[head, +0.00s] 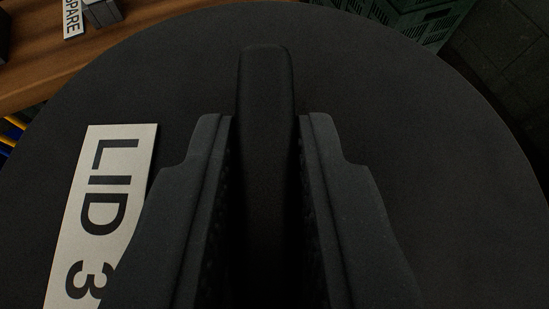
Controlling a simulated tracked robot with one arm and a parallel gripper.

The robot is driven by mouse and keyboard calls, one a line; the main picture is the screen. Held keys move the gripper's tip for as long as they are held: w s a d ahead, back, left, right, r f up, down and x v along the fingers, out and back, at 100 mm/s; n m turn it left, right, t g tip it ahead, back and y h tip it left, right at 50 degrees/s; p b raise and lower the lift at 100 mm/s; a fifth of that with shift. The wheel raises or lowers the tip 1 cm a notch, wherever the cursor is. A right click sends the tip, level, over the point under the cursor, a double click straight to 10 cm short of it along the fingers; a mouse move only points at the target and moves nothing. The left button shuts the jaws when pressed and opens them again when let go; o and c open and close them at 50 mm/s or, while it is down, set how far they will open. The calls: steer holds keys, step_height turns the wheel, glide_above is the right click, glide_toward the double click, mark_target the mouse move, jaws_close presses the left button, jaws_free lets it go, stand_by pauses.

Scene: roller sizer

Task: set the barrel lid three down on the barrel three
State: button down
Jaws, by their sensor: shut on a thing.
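The barrel lid three (440,150) is a large dark round disc that fills most of the head view. A pale label reading "LID 3" (98,205) lies on its left side. A dark upright bar handle (267,85) stands at its middle. My gripper (266,135) is shut on this handle, one finger on each side. The barrel three is not visible; anything beneath the lid is hidden by it.
A wooden surface (150,48) lies at the upper left, with a "SPARE" label (72,17) and a grey object (103,12) on it. A green crate (405,20) stands at the top right. Dark tiled floor (505,60) shows at the right. Yellow and blue items (10,130) show at the left edge.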

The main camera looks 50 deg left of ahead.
steer(key=shift+f, duration=0.15)
steer(key=c, duration=1.4)
jaws_free()
steer(key=shift+o, duration=0.2)
steer(key=shift+r+p, duration=0.85)
steer(key=shift+p, duration=0.25)
steer(key=v, duration=1.2)
steer(key=shift+f, duration=0.25)
